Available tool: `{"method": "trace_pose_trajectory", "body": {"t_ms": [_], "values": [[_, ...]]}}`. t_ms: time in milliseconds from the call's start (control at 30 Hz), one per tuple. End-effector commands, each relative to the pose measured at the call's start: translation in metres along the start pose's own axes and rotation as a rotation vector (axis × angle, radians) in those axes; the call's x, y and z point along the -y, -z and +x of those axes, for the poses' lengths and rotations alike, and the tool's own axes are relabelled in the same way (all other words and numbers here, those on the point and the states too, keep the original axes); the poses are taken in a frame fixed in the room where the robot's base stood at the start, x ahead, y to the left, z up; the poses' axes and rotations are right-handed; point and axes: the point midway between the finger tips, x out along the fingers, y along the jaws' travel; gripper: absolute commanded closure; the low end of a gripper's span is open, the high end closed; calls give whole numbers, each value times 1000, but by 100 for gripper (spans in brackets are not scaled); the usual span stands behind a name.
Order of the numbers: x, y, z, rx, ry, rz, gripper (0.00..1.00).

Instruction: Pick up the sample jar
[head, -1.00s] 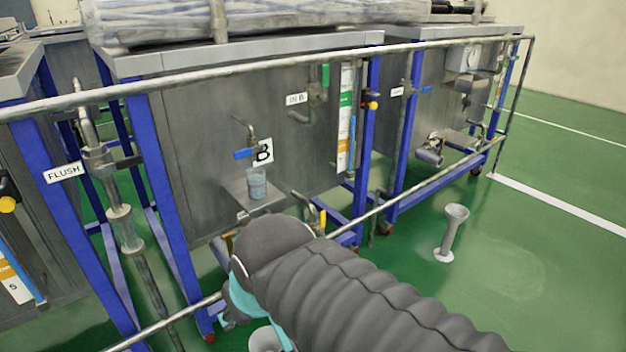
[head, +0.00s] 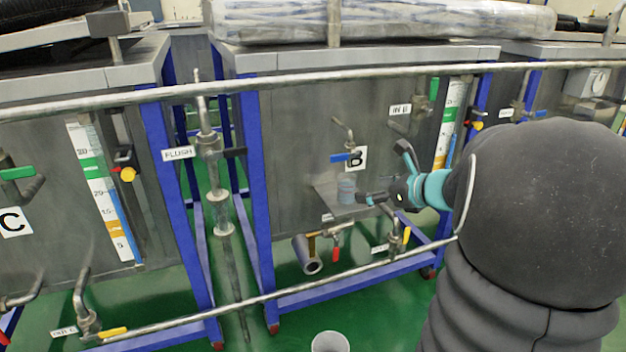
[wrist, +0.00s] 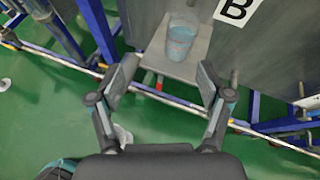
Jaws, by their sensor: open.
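The sample jar (head: 346,191) is a small clear cup with bluish contents. It stands upright on a small grey shelf (head: 325,196) under the blue-handled tap beside the letter B. My gripper (head: 366,198) is just right of the jar in the head view, at about its height. In the wrist view the jar (wrist: 181,42) stands on the shelf (wrist: 196,68), beyond the fingertips. My gripper (wrist: 169,68) is open and empty there, its two fingers spread to either side of the space in front of the jar. I see no contact with the jar.
A long metal rail (head: 300,77) crosses in front of the tanks above the jar, and a lower rail (head: 290,290) runs below. The blue-handled tap (head: 347,157) hangs close above the jar. Valves with red and yellow handles sit below the shelf.

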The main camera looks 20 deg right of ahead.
Motion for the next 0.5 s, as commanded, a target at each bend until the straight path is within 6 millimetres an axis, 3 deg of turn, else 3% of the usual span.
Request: {"method": "trace_pose_trajectory", "body": {"t_ms": [33, 133, 267, 500], "values": [[14, 4, -2, 17, 25, 58, 22], [29, 6, -2, 41, 53, 126, 22], [34, 6, 12, 49, 60, 147, 22], [35, 4, 56, 47, 57, 142, 22]]}}
